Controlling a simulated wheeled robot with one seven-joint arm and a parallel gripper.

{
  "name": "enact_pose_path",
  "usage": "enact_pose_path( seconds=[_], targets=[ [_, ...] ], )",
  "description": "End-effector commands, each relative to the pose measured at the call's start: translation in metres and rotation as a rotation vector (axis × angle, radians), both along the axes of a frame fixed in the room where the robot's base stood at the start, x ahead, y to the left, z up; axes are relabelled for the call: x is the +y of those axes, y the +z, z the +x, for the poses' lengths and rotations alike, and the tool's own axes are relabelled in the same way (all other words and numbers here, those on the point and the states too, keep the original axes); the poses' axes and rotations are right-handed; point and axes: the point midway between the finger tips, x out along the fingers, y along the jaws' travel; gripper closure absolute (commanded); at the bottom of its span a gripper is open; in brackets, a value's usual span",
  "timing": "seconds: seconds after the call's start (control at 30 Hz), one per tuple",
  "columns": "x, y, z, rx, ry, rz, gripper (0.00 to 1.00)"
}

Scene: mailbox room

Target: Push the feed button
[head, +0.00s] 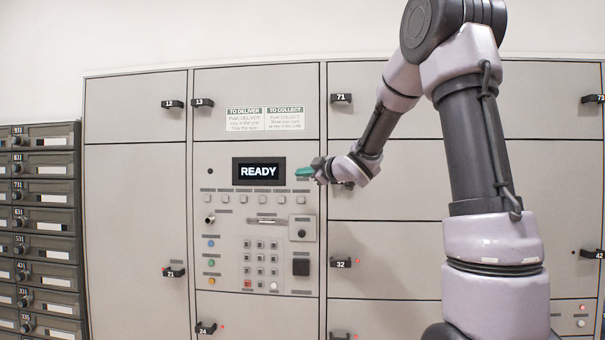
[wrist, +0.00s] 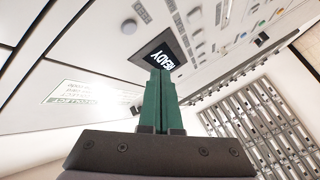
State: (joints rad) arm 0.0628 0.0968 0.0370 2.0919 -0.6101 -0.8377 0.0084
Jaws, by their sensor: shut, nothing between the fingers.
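The control panel (head: 228,222) has a black display (head: 258,171) reading READY; the display also shows in the wrist view (wrist: 179,46). A row of small square buttons (head: 252,199) runs below the display. Blue (head: 211,243), green (head: 211,263) and orange (head: 211,283) buttons sit lower left, beside a keypad (head: 260,264). My gripper (head: 297,172) has green fingers, shut and empty, just right of the display. In the wrist view, my gripper (wrist: 160,73) overlaps the display's edge; contact cannot be told.
Large locker doors surround the panel, with black handles such as 71 (head: 341,98) and 32 (head: 341,263). An instruction sign (head: 265,119) is above the display. Dark small mailboxes (head: 40,230) stand at the left. The space before the panel's left part looks clear.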

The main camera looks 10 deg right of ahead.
Motion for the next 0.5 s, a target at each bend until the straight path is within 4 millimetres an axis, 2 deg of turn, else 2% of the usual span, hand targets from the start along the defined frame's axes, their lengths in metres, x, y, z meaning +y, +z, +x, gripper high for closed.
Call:
enact_pose_path(
  seconds=[0.2,0.5],
  targets=[
    [-0.01,-0.001,0.031,0.001,-0.001,0.0,1.0],
    [-0.017,0.0,0.054,0.0,0.0,0.0,1.0]
  ],
)
